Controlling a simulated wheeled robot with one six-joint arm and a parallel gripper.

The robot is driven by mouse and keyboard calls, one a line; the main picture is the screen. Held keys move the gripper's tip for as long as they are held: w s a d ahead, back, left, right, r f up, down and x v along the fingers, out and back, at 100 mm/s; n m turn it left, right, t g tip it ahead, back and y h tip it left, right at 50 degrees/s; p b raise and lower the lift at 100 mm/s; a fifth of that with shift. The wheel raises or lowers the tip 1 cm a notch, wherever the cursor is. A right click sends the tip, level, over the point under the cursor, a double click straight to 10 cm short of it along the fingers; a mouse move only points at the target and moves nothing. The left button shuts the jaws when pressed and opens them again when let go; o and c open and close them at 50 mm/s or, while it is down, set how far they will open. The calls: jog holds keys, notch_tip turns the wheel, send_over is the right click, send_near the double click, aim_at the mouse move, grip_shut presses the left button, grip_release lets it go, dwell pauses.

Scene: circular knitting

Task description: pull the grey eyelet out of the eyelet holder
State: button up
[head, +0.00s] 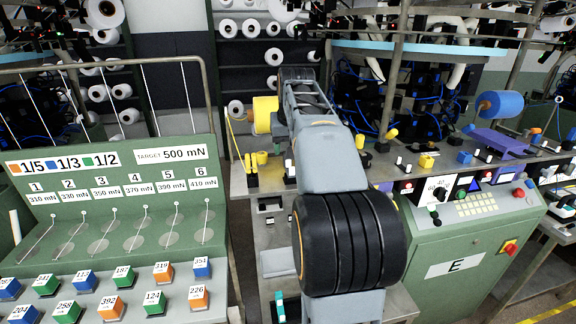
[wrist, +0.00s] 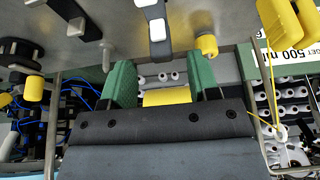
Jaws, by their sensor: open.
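My gripper (wrist: 161,82) shows in the wrist view with two green fingers spread apart. A yellow surface shows in the gap between them; I cannot tell how far behind the fingers it lies. A small pale grey peg (wrist: 106,56) stands out from the metal plate just beyond the left finger, apart from it as far as I can see. I cannot tell for sure whether it is the grey eyelet. The eyelet holder cannot be made out with certainty. In the head view my own arm hides the gripper's fingers.
Black clips with white ends (wrist: 157,30) and a yellow knob (wrist: 207,45) project from the plate near the fingers. A yellow cone (head: 265,115) stands left of my arm. A green tension board (head: 120,175) is at the left, a control console (head: 460,240) at the right.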

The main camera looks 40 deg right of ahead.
aim_at(287, 160)
jog(key=shift+p+x, duration=0.35)
jog(key=shift+x, duration=2.6)
jog(key=shift+a, duration=0.1)
jog(key=shift+c, duration=0.3)
jog(key=c, duration=0.9)
jog(key=shift+c, duration=0.2)
jog(key=shift+r, duration=0.15)
